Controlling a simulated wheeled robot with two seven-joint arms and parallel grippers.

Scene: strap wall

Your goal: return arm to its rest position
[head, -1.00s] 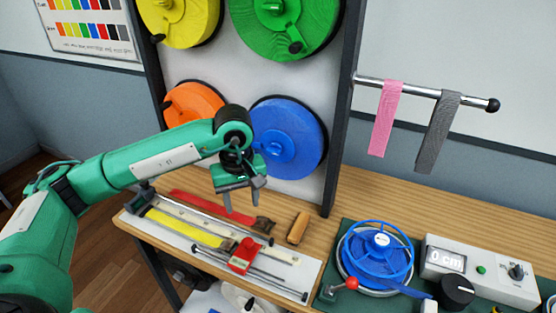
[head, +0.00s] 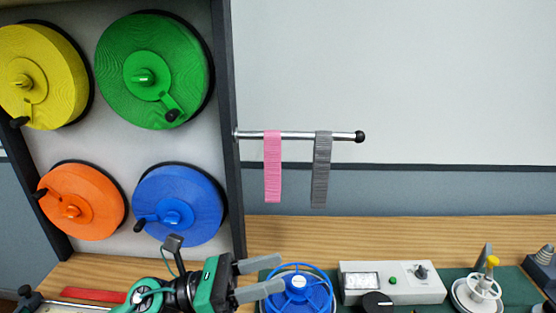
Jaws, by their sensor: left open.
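My left gripper (head: 262,279) is in the lower middle of the head view. It is open and empty, its two grey fingers pointing right. It sits in front of the workbench, close to the blue spoked reel (head: 300,285); I cannot tell whether it touches it. The green-and-black wrist (head: 195,290) shows at the bottom edge, and the rest of the left arm is out of frame. My right gripper is not in view.
A rack holds yellow (head: 40,75), green (head: 152,70), orange (head: 80,200) and blue (head: 180,205) spools. Pink (head: 272,165) and grey (head: 321,170) straps hang from a rod. A control box (head: 393,281) stands on the bench (head: 400,235). The bench's back strip is clear.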

